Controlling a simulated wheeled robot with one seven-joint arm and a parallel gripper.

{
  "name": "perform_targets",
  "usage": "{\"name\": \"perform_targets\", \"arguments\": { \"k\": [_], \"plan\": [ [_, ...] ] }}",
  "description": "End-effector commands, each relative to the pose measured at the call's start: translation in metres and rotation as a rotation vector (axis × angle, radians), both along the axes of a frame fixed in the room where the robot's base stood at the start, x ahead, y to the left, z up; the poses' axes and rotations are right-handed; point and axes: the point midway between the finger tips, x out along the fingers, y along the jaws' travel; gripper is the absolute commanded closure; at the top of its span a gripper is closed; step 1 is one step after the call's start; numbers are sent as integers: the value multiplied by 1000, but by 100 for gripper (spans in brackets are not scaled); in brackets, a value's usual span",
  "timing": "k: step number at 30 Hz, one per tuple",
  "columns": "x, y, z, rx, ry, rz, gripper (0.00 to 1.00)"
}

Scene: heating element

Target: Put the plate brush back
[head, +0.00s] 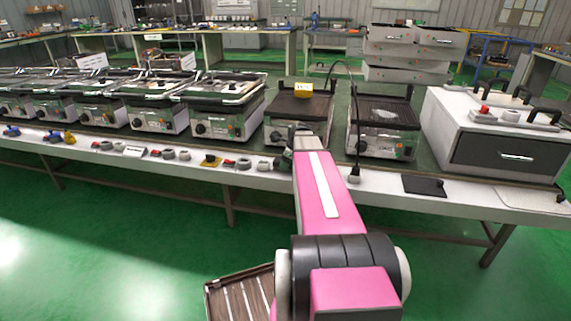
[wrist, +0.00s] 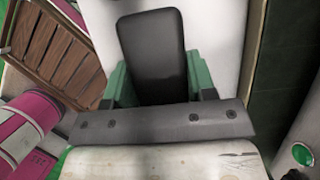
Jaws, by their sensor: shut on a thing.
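My gripper (wrist: 158,75) has green fingers, seen close in the wrist view. It is shut on a black, rounded, flat piece between them, which I take to be part of the plate brush (wrist: 152,45). A grey bar with screws and a worn whitish panel cover the near side; I cannot tell whether they belong to the brush. In the head view my gripper (head: 284,160) is small and dark, at the bench's front edge, before a heating element with a dark ribbed plate (head: 306,107). The brush cannot be made out there.
Another open heating element (head: 388,112) stands to the right, then a white box with a dark drawer (head: 510,155). Several lidded units line the left. Small knobs and parts lie along the bench's front strip (head: 260,168). A black pad (head: 425,185) lies right of my arm.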

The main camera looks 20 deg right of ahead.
Motion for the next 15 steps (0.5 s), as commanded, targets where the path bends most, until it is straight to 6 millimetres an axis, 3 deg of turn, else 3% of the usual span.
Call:
{"name": "perform_targets", "arguments": {
  "k": [10, 11, 12, 13, 15],
  "plan": [
    [0, 0, -3, 0, 0, 0, 71],
    [0, 0, -3, -1, -1, 0, 43],
    [0, 0, -3, -1, -1, 0, 30],
    [0, 0, -3, -1, -1, 0, 24],
    [0, 0, -3, -1, -1, 0, 24]
  ]
}}
